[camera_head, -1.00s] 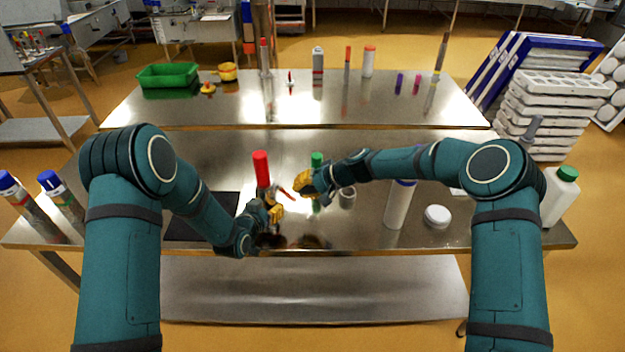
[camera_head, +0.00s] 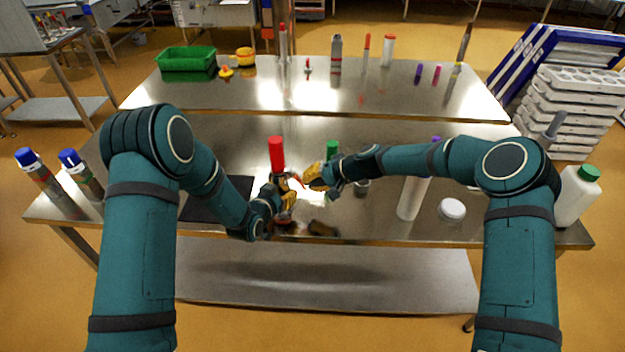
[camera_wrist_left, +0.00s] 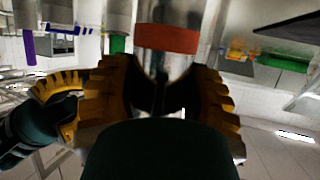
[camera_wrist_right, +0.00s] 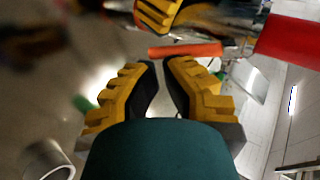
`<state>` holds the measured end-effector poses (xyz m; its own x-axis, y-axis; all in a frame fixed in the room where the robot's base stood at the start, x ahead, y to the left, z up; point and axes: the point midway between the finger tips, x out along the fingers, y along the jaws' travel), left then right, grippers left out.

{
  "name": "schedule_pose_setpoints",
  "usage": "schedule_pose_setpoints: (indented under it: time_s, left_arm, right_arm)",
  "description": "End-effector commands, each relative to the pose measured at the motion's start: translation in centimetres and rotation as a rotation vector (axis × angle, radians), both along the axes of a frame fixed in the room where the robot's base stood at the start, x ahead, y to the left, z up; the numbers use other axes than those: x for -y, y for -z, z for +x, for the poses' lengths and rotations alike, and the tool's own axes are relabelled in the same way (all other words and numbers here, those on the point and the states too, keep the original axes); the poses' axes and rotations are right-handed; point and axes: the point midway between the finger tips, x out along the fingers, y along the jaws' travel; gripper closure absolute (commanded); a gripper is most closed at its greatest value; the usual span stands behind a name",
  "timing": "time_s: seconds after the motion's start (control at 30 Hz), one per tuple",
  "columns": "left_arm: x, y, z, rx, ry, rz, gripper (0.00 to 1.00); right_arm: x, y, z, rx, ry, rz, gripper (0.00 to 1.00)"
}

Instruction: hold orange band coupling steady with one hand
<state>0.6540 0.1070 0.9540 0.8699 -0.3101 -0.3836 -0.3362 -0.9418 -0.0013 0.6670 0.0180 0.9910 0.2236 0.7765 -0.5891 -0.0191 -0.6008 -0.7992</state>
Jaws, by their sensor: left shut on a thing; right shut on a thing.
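In the left wrist view, a pale metallic cylinder with an orange-red band (camera_wrist_left: 167,38), apparently the orange band coupling, stands between the yellow fingers of my left gripper (camera_wrist_left: 165,85). The gripper is shut on it; the fingers hide its grasped part. In the head view my left gripper (camera_head: 287,187) is close below a tall red cylinder (camera_head: 276,153). My right gripper (camera_head: 316,177) is just right of it, shut. In the right wrist view an orange-red bar (camera_wrist_right: 185,50) lies across the tips of the right gripper (camera_wrist_right: 162,66); the contact is unclear.
A green-topped item (camera_head: 332,148), a white cylinder (camera_head: 411,198) and a round white lid (camera_head: 452,209) stand to the right on the steel table. A dark mat (camera_head: 205,205) lies left. A green tray (camera_head: 186,59) and several bottles stand on the back table.

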Motion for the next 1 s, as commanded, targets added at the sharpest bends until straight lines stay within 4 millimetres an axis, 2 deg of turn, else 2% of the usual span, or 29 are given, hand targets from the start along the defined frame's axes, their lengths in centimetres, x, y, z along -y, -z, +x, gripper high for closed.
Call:
schedule_pose_setpoints:
  time_s: [0.57, 0.67, 0.83, 1.0]
  left_arm:
    - [0.5, -0.1, 0.0, 0.003, 0.009, -0.004, 0.92]
    - [0.4, -0.1, 0.0, 0.003, 0.008, -0.003, 0.92]
    - [0.3, -0.1, 0.0, 0.003, 0.005, -0.002, 0.92]
    - [0.2, -0.1, 0.0, 0.002, 0.004, -0.002, 0.92]
  right_arm:
    - [-0.2, -1.7, -0.1, -0.003, -0.009, 0.003, 1.00]
    - [0.5, -2.0, 0.4, -0.002, -0.006, 0.002, 1.00]
    - [3.0, -3.2, 2.2, 0.000, -0.007, 0.000, 1.00]
    - [6.4, -5.1, 1.0, -0.003, -0.006, 0.000, 1.00]
